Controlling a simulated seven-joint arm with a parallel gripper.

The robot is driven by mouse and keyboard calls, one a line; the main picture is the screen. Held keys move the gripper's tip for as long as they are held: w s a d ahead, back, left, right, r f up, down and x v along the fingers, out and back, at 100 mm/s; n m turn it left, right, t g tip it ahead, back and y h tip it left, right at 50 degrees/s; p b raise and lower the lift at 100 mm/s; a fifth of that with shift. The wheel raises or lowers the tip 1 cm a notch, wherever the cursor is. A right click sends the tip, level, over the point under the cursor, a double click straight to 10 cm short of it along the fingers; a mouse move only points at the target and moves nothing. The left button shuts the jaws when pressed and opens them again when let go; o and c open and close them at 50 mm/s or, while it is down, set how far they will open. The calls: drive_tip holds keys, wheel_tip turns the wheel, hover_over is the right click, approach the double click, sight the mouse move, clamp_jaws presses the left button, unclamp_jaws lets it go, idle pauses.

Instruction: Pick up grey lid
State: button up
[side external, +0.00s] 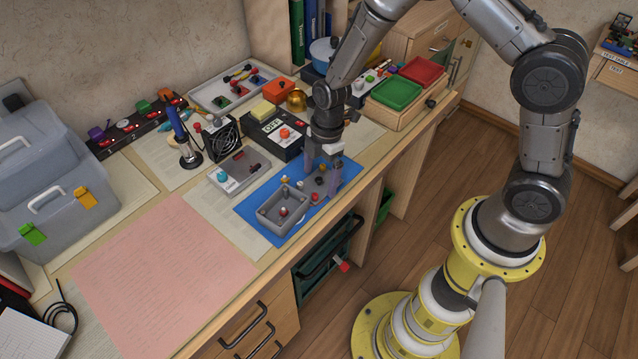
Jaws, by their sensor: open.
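A grey square piece (268,220) with a raised rim lies on the blue mat (254,205) near the desk's front edge. A small red-topped knob or part shows in its middle; I cannot tell for sure whether this piece is the lid or an open box. My gripper (323,180) points down over the right part of the blue mat, to the right of the grey piece and apart from it. Its fingers are open. Several small round parts lie on the mat close to the fingers, and the gripper partly hides that area. I see nothing held.
A grey box with a teal button (232,178) is left of the mat. A black box labelled OFF (272,137) stands behind it. Green (397,92) and red (422,70) bins are at the back right. A pink sheet (160,265) lies clear at the front left.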

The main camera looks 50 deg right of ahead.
drive_tip(key=shift+f, duration=0.3)
drive_tip(key=c, duration=1)
drive_tip(key=shift+r, duration=0.1)
